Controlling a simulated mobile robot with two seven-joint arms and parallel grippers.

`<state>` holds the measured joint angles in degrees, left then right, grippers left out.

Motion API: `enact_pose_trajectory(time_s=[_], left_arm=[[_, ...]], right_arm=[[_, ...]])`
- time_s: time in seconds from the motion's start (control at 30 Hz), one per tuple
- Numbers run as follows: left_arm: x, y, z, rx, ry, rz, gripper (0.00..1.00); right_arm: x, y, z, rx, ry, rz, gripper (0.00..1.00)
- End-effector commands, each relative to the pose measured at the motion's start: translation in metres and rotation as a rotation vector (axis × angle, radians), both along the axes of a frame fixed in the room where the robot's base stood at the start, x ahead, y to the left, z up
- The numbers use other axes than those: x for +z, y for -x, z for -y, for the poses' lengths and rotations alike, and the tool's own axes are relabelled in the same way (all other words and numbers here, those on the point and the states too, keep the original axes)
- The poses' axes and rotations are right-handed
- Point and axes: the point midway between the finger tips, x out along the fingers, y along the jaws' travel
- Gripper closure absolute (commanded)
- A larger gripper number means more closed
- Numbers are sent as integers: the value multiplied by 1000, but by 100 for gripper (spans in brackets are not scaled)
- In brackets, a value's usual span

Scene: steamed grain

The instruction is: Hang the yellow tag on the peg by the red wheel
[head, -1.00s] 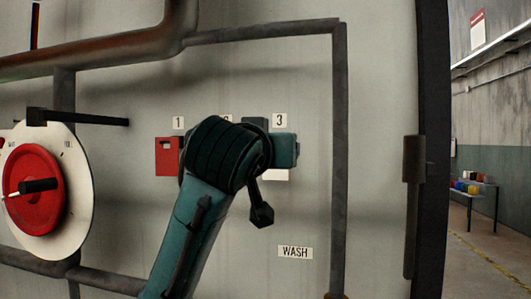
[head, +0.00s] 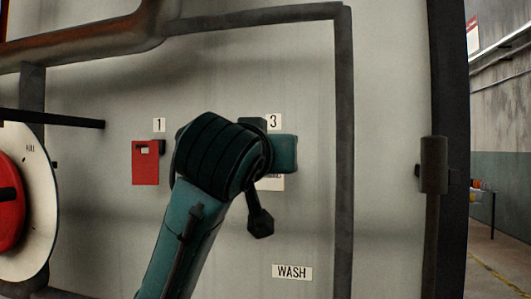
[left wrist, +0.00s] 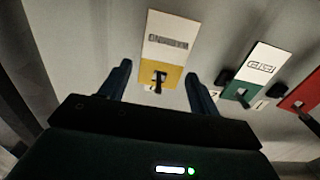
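The yellow tag (left wrist: 158,76), with a white part bearing lettering, hangs on a small dark peg in the left wrist view. My left gripper (left wrist: 158,70) is open, its two fingers apart on either side of the tag's yellow end; I cannot tell how deep they reach. In the head view my left arm (head: 215,160) covers most of the tag at label 3; only a white corner (head: 273,183) shows. The red wheel (head: 10,200) on its white disc is cut by the left edge. A dark horizontal bar (head: 60,119) sticks out above it. My right gripper is out of view.
A red tag (head: 146,170) hangs under label 1. A green and white tag (left wrist: 252,75) hangs beside the yellow one in the left wrist view. Pipes (head: 344,120) frame the wall panel. A WASH label (head: 292,272) sits below. A door edge stands at right.

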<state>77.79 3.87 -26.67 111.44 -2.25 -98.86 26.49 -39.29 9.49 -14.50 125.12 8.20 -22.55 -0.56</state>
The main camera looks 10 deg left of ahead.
Motion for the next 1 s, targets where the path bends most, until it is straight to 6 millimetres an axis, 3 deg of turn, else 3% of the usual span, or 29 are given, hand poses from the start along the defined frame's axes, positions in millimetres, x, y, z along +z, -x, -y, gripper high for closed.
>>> enact_pose_trajectory(time_s=[0.43, 0.47, 0.73, 0.9, 1.0], left_arm=[[0, 0, 0, 0, 0, -1, 75], [0, 0, 0, 0, 0, -1, 52], [0, 0, 0, 0, 0, -1, 30], [0, 0, 0, 0, 0, -1, 28], [0, 0, 0, 0, 0, -1, 35]], right_arm=[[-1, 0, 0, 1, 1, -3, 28], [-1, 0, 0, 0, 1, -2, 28], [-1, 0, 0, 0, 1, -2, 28], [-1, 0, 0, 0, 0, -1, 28], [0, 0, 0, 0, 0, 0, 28]])
